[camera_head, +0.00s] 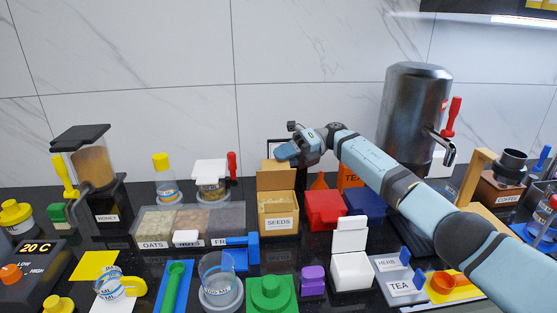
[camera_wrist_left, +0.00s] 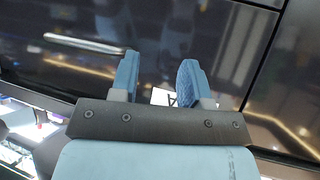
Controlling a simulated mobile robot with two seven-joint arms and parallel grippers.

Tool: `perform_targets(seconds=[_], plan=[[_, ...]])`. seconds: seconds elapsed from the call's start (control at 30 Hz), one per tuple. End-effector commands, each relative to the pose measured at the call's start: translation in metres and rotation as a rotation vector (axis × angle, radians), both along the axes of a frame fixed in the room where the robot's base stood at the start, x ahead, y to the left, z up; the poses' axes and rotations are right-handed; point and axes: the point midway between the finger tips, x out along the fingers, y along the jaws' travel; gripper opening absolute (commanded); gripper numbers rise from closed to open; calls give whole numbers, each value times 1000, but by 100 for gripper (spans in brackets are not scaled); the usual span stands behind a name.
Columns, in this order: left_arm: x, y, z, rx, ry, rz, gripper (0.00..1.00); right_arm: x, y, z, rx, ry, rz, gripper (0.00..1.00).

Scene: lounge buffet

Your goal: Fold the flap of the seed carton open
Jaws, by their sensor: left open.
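The seed carton (camera_head: 277,225) is a tan box labelled SEEDS, standing on the dark counter at the middle of the head view. Its top is open and the contents show. Its flap (camera_head: 276,181) stands up at the back edge of the opening. My right gripper (camera_head: 284,153) is just above the flap's top edge; whether it touches the flap is unclear. Its fingertips are too small to tell open from shut. My left gripper (camera_wrist_left: 158,82) shows only in the left wrist view, open and empty, with blue fingers apart.
A bin row labelled OATS (camera_head: 155,233) stands left of the carton. A red box (camera_head: 324,210) stands close on its right. A white open box (camera_head: 351,268) and a green block (camera_head: 271,295) are in front. A steel urn (camera_head: 409,110) stands behind my right arm.

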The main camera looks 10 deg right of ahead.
Motion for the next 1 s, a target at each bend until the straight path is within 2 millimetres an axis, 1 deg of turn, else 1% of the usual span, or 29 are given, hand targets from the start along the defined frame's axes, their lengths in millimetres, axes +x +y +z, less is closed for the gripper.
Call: perform_targets(seconds=[0.03, 0.2, 0.33, 0.5, 0.7, 0.77, 0.8, 0.87, 0.9, 0.97, 1.0], plan=[[0, 0, -1, 0, -1, 0, 43, 4, -9, 1, 0, 0, -5, 30], [1, 0, 0, 1, -9, 0, 43, 14, -36, 6, 0, -1, -5, 30], [2, 0, 3, 0, -16, -1, 43, 20, -50, 8, 1, 0, -4, 30], [2, -1, 3, 0, -17, -2, 43, 22, -58, 10, 1, -1, -2, 30], [2, -1, 2, 0, -15, -2, 43, 22, -58, 10, 1, -1, -2, 30], [1, -1, 0, 1, -9, -3, 29, 22, -58, 11, 2, -1, -3, 30], [0, -1, 2, 1, -8, -4, 20, 22, -58, 13, 2, -1, -3, 30], [0, -1, 8, 2, -8, -3, 6, 22, -57, 20, 5, 0, -4, 30], [0, 0, 14, 3, -8, -3, 0, 22, -56, 27, 7, 0, -8, 30], [0, 0, 26, 5, -8, -3, 0, 22, -52, 38, 17, 4, -18, 30], [-1, 1, 35, 7, -6, -3, 0, 21, -47, 45, 31, 11, -31, 30]])
